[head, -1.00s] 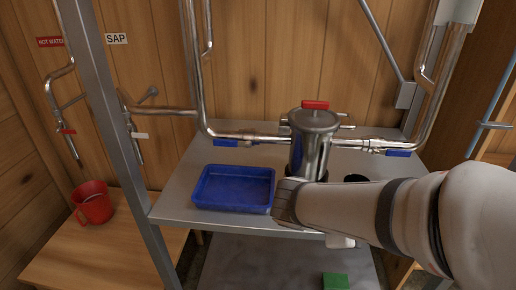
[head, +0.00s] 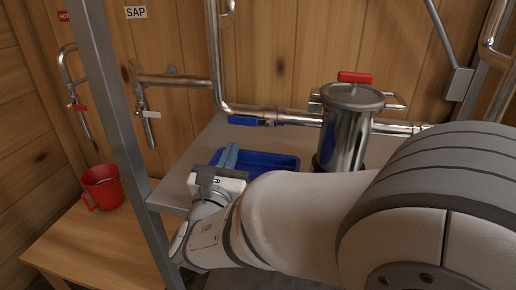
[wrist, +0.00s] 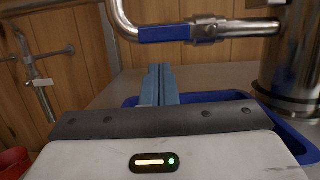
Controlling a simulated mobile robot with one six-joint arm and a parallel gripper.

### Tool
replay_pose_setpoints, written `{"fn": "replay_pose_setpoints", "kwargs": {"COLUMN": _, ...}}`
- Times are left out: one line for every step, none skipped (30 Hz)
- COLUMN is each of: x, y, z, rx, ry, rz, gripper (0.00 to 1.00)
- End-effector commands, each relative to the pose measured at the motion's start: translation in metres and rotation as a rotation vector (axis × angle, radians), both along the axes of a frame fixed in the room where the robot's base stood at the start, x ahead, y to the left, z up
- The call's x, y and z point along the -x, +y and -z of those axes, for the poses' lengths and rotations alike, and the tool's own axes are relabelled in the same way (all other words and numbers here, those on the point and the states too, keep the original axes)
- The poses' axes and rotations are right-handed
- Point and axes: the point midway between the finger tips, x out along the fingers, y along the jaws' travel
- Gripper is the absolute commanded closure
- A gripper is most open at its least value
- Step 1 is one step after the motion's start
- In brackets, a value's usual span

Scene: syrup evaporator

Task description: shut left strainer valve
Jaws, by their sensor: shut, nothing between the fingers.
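The left strainer valve has a blue lever handle (head: 242,121) on the pipe left of the steel strainer (head: 346,135); the handle lies along the pipe. In the wrist view the blue handle (wrist: 163,34) is above and just beyond my fingers, with the valve body (wrist: 207,30) to its right. My gripper (head: 229,156) is shut and empty over the blue tray, in front of and below the handle, apart from it. Its fingers (wrist: 159,85) point toward the pipe in the wrist view. The right valve is mostly hidden by my arm in the head view.
The blue tray (head: 283,160) sits on the metal shelf (head: 176,188) under my gripper. A grey post (head: 116,110) stands to the left. A red mug (head: 103,187) is on the wooden table (head: 95,239). SAP (head: 136,13) and hot water taps are on the wall.

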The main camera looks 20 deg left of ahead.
Motion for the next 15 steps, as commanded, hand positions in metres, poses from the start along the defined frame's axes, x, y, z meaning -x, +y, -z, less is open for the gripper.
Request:
{"fn": "replay_pose_setpoints", "kwargs": {"x": -0.011, "y": 0.0, "z": -0.001, "rx": -0.001, "ry": -0.001, "rz": 0.005, "gripper": 1.0}}
{"fn": "replay_pose_setpoints", "kwargs": {"x": -0.016, "y": 0.001, "z": -0.003, "rx": -0.002, "ry": 0.0, "rz": 0.005, "gripper": 1.0}}
{"fn": "replay_pose_setpoints", "kwargs": {"x": -0.022, "y": 0.001, "z": -0.004, "rx": -0.001, "ry": 0.001, "rz": 0.005, "gripper": 1.0}}
{"fn": "replay_pose_setpoints", "kwargs": {"x": -0.027, "y": 0.001, "z": -0.005, "rx": -0.001, "ry": 0.0, "rz": 0.005, "gripper": 1.0}}
{"fn": "replay_pose_setpoints", "kwargs": {"x": -0.031, "y": 0.002, "z": -0.007, "rx": -0.002, "ry": -0.001, "rz": 0.004, "gripper": 1.0}}
{"fn": "replay_pose_setpoints", "kwargs": {"x": -0.036, "y": 0.003, "z": -0.008, "rx": -0.002, "ry": 0.001, "rz": 0.004, "gripper": 1.0}}
{"fn": "replay_pose_setpoints", "kwargs": {"x": -0.039, "y": 0.003, "z": -0.008, "rx": -0.002, "ry": 0.001, "rz": 0.005, "gripper": 1.0}}
{"fn": "replay_pose_setpoints", "kwargs": {"x": -0.042, "y": 0.003, "z": -0.009, "rx": -0.002, "ry": 0.001, "rz": 0.005, "gripper": 1.0}}
{"fn": "replay_pose_setpoints", "kwargs": {"x": -0.044, "y": 0.004, "z": -0.011, "rx": -0.002, "ry": 0.0, "rz": 0.004, "gripper": 1.0}}
{"fn": "replay_pose_setpoints", "kwargs": {"x": -0.046, "y": 0.004, "z": -0.011, "rx": -0.002, "ry": 0.0, "rz": 0.004, "gripper": 1.0}}
{"fn": "replay_pose_setpoints", "kwargs": {"x": -0.048, "y": 0.004, "z": -0.011, "rx": -0.002, "ry": 0.001, "rz": 0.003, "gripper": 1.0}}
{"fn": "replay_pose_setpoints", "kwargs": {"x": -0.049, "y": 0.004, "z": -0.012, "rx": -0.001, "ry": 0.001, "rz": 0.003, "gripper": 1.0}}
{"fn": "replay_pose_setpoints", "kwargs": {"x": -0.049, "y": 0.004, "z": -0.012, "rx": -0.001, "ry": 0.001, "rz": 0.003, "gripper": 1.0}}
{"fn": "replay_pose_setpoints", "kwargs": {"x": -0.05, "y": 0.004, "z": -0.012, "rx": -0.001, "ry": 0.001, "rz": 0.003, "gripper": 1.0}}
{"fn": "replay_pose_setpoints", "kwargs": {"x": -0.05, "y": 0.004, "z": -0.012, "rx": -0.001, "ry": 0.001, "rz": 0.003, "gripper": 1.0}}
